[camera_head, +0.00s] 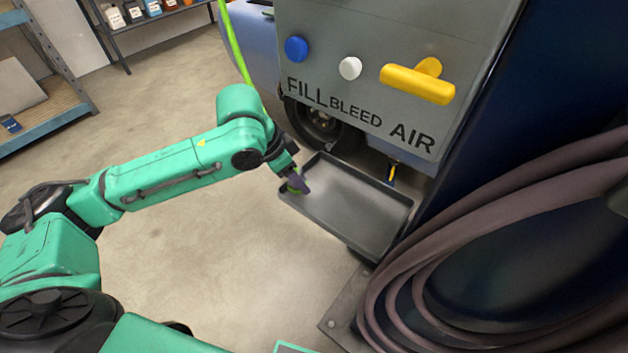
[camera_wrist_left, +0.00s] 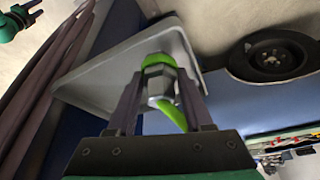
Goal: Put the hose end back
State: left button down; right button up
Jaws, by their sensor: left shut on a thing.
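My left gripper (camera_head: 297,186) is shut on the green hose end (camera_head: 293,188), at the left edge of the grey tray in the head view. In the left wrist view the hose end (camera_wrist_left: 158,82) sits between the two dark fingers, with a metal hex fitting and a green band. The grey tray (camera_head: 345,205) is empty; it also shows behind the hose end in the wrist view (camera_wrist_left: 95,82). The green hose (camera_head: 234,42) runs down from the top and passes behind my left arm. A green and dark gripper part (camera_wrist_left: 22,18), seemingly my right, shows at the wrist view's top left corner.
A grey panel (camera_head: 340,60) carries a blue knob (camera_head: 296,48), a white knob (camera_head: 350,68) and a yellow handle (camera_head: 418,82). A thick brown hose coil (camera_head: 385,285) hangs at the right. A wheel (camera_head: 318,122) stands behind the tray. The floor at left is clear.

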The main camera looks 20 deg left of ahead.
aim_at(320, 188)
pick_arm(q)
jog(key=w+d, duration=0.3)
jog(key=shift+d+f+p, duration=0.1)
jog(key=shift+f+p, duration=0.05)
jog(key=shift+p, duration=0.25)
jog(key=shift+f, duration=1.65)
jog(key=shift+c, duration=1.5)
grip_release()
jog(key=shift+f, duration=0.1)
jog(key=v, duration=1.2)
jog(key=shift+w, duration=0.1)
